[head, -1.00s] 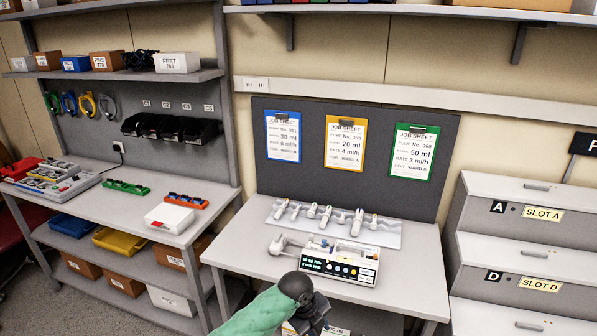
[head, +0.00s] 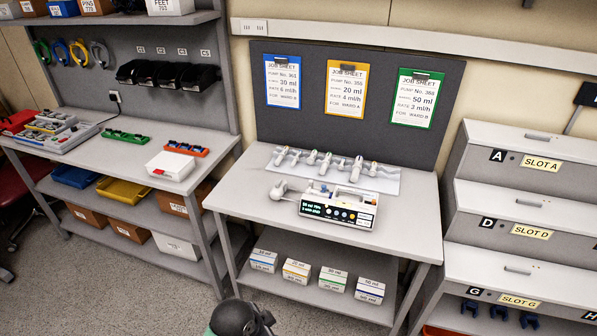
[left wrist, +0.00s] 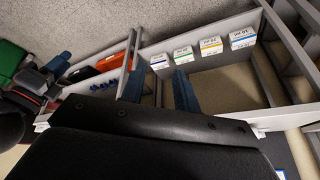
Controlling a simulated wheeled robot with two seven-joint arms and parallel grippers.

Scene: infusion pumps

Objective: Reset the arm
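My left arm's dark joint (head: 240,318) shows at the bottom edge of the head view, in front of the table; its gripper is below that view. In the left wrist view my left gripper (left wrist: 159,88) has its two blue-grey fingers apart, with nothing between them. The infusion pump (head: 340,208), white with a lit dark display, stands on the middle table (head: 255,220). My right gripper is not in view.
Several small labelled boxes (head: 331,279) stand on the table's lower shelf, and also show in the left wrist view (left wrist: 183,53). A drawer cabinet (head: 520,205) stands at right, a side bench (head: 100,165) at left. Grey floor (head: 150,290) is open in front.

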